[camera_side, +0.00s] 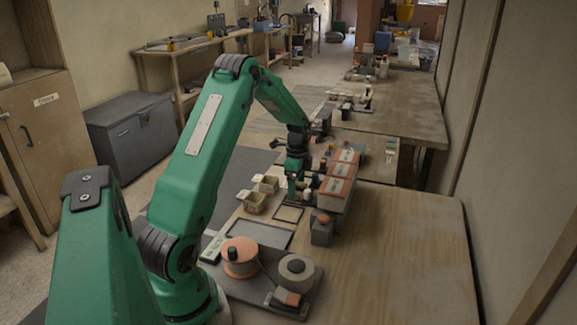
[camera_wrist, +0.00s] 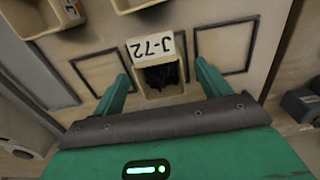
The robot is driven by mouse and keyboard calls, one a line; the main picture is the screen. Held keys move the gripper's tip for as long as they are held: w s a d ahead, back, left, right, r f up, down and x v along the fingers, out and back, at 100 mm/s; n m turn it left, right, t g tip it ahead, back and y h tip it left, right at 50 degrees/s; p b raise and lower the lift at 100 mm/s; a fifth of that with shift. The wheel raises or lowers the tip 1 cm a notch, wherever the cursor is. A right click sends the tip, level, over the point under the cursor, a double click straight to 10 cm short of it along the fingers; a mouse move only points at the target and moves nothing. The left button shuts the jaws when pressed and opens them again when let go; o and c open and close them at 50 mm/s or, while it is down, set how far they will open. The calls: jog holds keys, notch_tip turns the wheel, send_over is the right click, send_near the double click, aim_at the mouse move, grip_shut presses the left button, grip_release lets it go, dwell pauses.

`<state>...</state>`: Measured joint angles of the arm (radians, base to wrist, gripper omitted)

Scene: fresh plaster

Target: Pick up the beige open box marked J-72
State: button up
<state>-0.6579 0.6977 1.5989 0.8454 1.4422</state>
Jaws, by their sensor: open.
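The beige open box marked J-72 (camera_wrist: 157,78) lies between the two fingers of my gripper (camera_wrist: 161,70) in the wrist view. Its white label faces the camera upside down, and its inside is dark. The fingers are open, one on each side of the box; I cannot tell whether they touch it. In the side view my gripper (camera_side: 294,192) points down over the work board, and I cannot make out the J-72 box there.
Two other beige open boxes (camera_side: 254,202) (camera_side: 265,184) stand left of my gripper. Dark square outlines (camera_wrist: 225,46) flank the J-72 box. An orange-and-grey row of cases (camera_side: 339,182) stands close on the right. An orange-topped spool (camera_side: 240,257) is nearer. The table's right side is clear.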

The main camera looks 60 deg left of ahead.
jog(key=shift+f, duration=0.9)
jog(key=c, duration=1.1)
jog(key=shift+r, duration=0.15)
notch_tip(320, 180, up, 18)
jog(key=shift+f, duration=0.1)
